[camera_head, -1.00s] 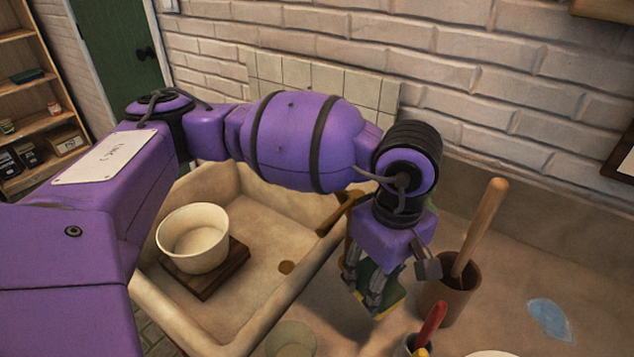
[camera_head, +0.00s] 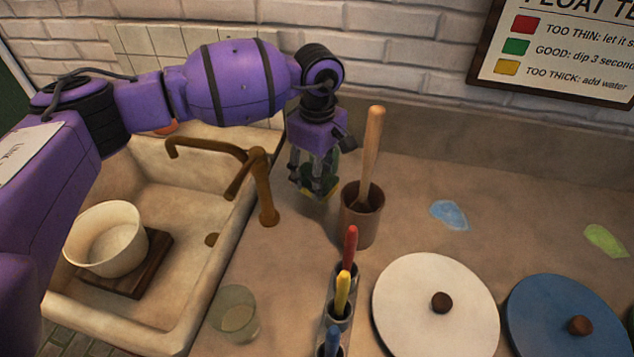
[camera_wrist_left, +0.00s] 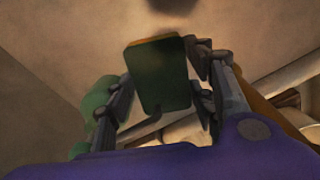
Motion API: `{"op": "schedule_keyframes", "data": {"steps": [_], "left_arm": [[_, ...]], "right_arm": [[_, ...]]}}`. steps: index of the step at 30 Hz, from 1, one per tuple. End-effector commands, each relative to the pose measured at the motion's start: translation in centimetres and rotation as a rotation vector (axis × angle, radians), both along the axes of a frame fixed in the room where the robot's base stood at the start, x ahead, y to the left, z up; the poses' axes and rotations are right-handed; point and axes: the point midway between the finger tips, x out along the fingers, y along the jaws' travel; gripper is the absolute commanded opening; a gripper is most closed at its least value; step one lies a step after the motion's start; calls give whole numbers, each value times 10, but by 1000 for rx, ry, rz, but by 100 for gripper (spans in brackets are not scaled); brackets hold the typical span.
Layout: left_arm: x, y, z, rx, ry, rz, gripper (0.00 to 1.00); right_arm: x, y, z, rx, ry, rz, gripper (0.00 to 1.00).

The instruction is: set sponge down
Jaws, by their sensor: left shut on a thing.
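My left gripper (camera_head: 314,184) is shut on the sponge (camera_head: 322,190), which is green with a yellow side. They are over the counter, between the brown tap (camera_head: 262,185) and the brown cup. In the left wrist view the sponge's green face (camera_wrist_left: 157,78) sits between the two fingers. I cannot tell whether the sponge touches the counter. My right gripper is not in view.
The brown cup (camera_head: 360,222) with a wooden handle stands just right of the gripper. A glass (camera_head: 236,312), a holder with coloured tools (camera_head: 343,290), a white lid (camera_head: 420,315) and a blue lid (camera_head: 560,335) are nearer. A sink (camera_head: 165,310) holds a cream bowl (camera_head: 108,240).

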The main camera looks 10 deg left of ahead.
Motion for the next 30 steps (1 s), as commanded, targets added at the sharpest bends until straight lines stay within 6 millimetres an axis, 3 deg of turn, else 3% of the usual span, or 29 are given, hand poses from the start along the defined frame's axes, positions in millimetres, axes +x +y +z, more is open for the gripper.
{"op": "schedule_keyframes", "data": {"steps": [5,18,19,23,30], "left_arm": [[-1,0,-30,1,3,0,41],[3,0,-42,0,2,0,41],[3,0,-41,0,2,0,52],[3,0,-40,-1,1,0,69],[3,0,-40,-1,1,0,69]], "right_arm": [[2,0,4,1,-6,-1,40],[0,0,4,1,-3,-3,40],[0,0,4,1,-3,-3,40],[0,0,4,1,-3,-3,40],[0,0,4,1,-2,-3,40]]}}
